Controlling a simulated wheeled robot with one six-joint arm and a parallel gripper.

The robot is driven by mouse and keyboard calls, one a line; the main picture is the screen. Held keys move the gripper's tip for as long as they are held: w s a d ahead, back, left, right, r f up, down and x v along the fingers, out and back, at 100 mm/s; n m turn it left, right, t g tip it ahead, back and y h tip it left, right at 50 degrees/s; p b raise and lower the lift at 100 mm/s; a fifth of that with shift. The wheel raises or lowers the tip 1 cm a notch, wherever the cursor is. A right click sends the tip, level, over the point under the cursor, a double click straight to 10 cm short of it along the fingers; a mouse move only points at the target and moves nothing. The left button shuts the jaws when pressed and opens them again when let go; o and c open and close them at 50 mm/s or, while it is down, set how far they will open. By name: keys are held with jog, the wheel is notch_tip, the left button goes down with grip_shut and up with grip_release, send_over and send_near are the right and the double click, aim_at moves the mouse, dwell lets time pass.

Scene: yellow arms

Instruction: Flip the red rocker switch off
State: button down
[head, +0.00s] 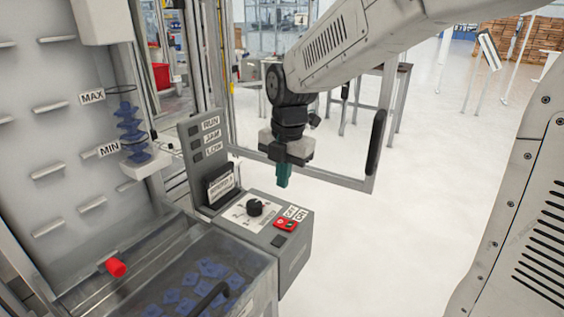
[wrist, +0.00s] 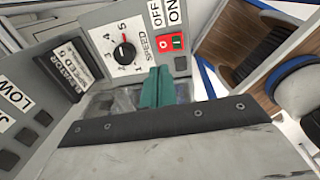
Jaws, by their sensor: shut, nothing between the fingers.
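The red rocker switch (head: 286,224) sits on the sloped top of a grey control box (head: 294,256), right of a black dial. I cannot tell which half is pressed down. My gripper (head: 284,183) is shut and empty, its teal fingertips pointing down above the box, apart from the switch. In the wrist view the fingertips (wrist: 158,72) lie just below the rocker in the picture.
A black speed dial (head: 255,207) is beside the switch, and a dark square button (head: 278,240) is in front of it. A clear-lidded bin (head: 170,285) of blue parts stands at left. A framed door with a black handle (head: 376,142) stands behind. Open floor lies right.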

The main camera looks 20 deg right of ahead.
jog(key=r, duration=0.3)
jog(key=shift+w+a+r, duration=0.15)
jog(key=shift+w+r, duration=0.05)
jog(key=shift+r, duration=0.2)
jog(key=s+d+m, duration=0.3)
jog(key=s+m, duration=0.9)
jog(key=s+d+m, duration=0.2)
jog(key=s+m, duration=1.1)
jog(key=shift+d+f+h, duration=0.2)
jog(key=shift+d+h, duration=0.1)
jog(key=shift+d, duration=0.1)
